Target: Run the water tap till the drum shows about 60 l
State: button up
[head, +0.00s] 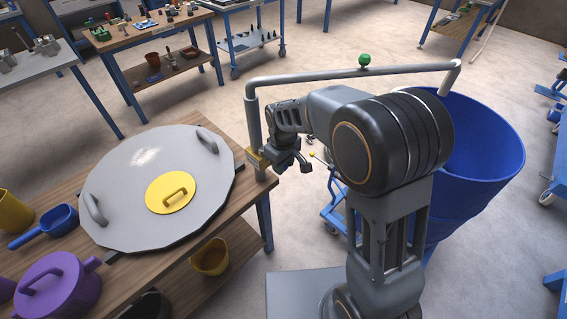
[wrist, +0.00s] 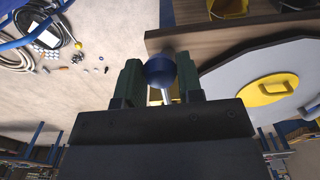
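The big blue drum (head: 478,140) stands at the right, partly behind my arm; its water level and any reading are hidden. A grey pipe (head: 330,75) rises by the table edge, crosses above my arm and bends down at the drum. My gripper (head: 292,166) is beside the pipe's upright, at the table's right edge. In the wrist view a dark blue ball knob (wrist: 159,70) on a silver stem lies between its two fingers (wrist: 160,80). I cannot tell whether the fingers press on it.
A wooden table (head: 205,222) at the left holds a large grey lid (head: 115,170) with a yellow hatch, a blue scoop (head: 45,228) and a purple pot (head: 57,285). A yellow bucket (head: 210,257) is on its lower shelf.

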jog(key=o, duration=0.4)
jog(key=shift+o, duration=0.2)
notch_tip(320, 180, up, 14)
dwell(0.5)
jog(key=shift+f, duration=0.1)
jog(key=s+d+f+m+t, duration=0.3)
jog(key=s+d+m, duration=0.5)
jog(key=s+d, duration=0.5)
jog(key=shift+s+t, duration=0.5)
jog(key=shift+s, duration=0.45)
